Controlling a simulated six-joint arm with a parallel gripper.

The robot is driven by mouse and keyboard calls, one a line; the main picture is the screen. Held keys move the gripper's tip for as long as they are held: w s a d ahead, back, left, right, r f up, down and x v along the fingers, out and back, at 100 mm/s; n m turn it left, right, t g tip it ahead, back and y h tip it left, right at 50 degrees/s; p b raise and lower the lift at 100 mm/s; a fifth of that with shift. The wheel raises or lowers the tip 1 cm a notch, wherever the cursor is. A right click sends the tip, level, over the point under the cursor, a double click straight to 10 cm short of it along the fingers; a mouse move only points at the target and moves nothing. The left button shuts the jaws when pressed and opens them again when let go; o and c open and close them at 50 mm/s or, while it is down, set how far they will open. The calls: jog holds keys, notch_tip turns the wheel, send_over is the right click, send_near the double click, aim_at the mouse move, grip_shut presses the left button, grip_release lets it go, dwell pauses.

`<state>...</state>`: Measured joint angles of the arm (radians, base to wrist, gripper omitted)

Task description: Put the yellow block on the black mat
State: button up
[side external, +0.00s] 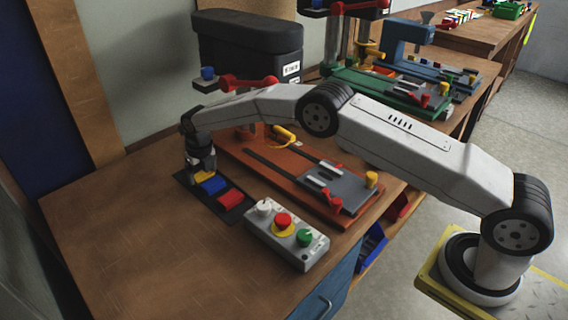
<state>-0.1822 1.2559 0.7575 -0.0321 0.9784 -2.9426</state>
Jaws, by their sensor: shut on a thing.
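The black mat (238,213) lies on the wooden table, left of the orange-brown machine base. A blue block (214,185) and a red block (231,199) sit on it in a row. The yellow block (205,176) shows only in part, at the mat's far left end beside the blue block. My gripper (202,172) points down there and is shut on the yellow block. The fingers hide much of it. I cannot tell whether the block touches the mat.
A grey control box (287,234) with white, red and green knobs stands just right of the mat. An orange-brown machine base (265,165) with a grey vise lies behind. The table's front left (130,240) is clear.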

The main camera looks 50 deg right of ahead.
aim_at(206, 177)
jog(key=shift+f, duration=0.1)
jog(key=o, duration=1.2)
jog(key=shift+s+r, duration=0.3)
jog(key=shift+r, duration=1.7)
jog(key=shift+s+r, duration=0.3)
jog(key=shift+r, duration=1.75)
jog(key=shift+s+r, duration=0.3)
jog(key=shift+r, duration=1.7)
